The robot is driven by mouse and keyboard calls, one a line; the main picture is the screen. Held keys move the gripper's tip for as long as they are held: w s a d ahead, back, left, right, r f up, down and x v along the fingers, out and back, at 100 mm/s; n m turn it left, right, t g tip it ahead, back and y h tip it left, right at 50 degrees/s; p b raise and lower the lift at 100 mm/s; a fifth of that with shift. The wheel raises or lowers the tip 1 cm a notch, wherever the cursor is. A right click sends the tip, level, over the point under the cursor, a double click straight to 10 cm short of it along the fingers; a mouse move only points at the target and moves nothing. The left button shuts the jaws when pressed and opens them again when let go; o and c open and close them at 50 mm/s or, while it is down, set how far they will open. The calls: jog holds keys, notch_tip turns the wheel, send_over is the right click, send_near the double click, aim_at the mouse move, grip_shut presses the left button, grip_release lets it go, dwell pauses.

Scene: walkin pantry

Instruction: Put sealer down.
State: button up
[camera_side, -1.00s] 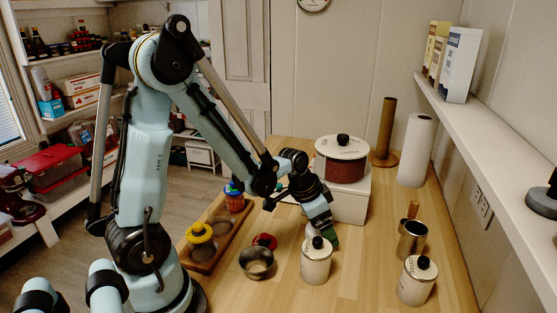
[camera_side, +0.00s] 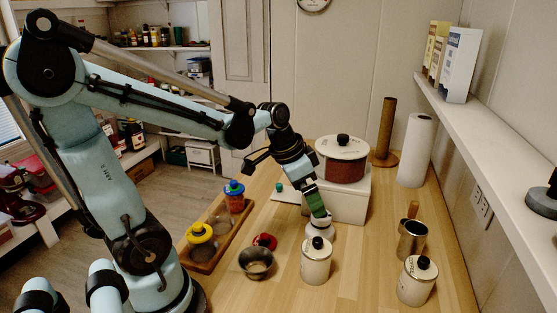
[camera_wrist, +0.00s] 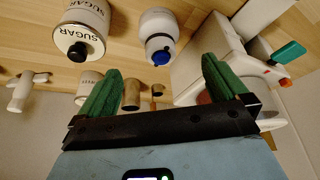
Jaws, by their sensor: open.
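A rounded white object with a blue tip, seemingly the sealer (camera_wrist: 158,27), stands upright on the wooden counter in the wrist view. In the side view its white body (camera_side: 320,229) shows just behind the near white canister, below my gripper (camera_side: 319,212). In the wrist view my gripper (camera_wrist: 162,68) has its two green fingers spread wide, with nothing held between them. The object lies beyond the fingertips there and looks free of them. In the side view the fingers hide part of its top.
A white sugar canister (camera_side: 316,262) is close in front, another canister (camera_side: 416,281) farther right. A metal cup (camera_side: 412,242) stands right. A white box (camera_side: 350,204) carrying a red pot (camera_side: 341,165) is behind. A steel bowl (camera_side: 257,264) and wooden tray (camera_side: 212,252) are left.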

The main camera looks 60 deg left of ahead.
jog(key=s+d+r+n+t, duration=0.2)
jog(key=s+d, duration=0.2)
jog(key=d, duration=0.2)
jog(key=shift+s+d+t+y, duration=0.25)
jog(key=shift+s+t+y, duration=0.05)
jog(key=shift+s+y, duration=0.1)
jog(key=shift+r, duration=0.1)
dwell(1.1)
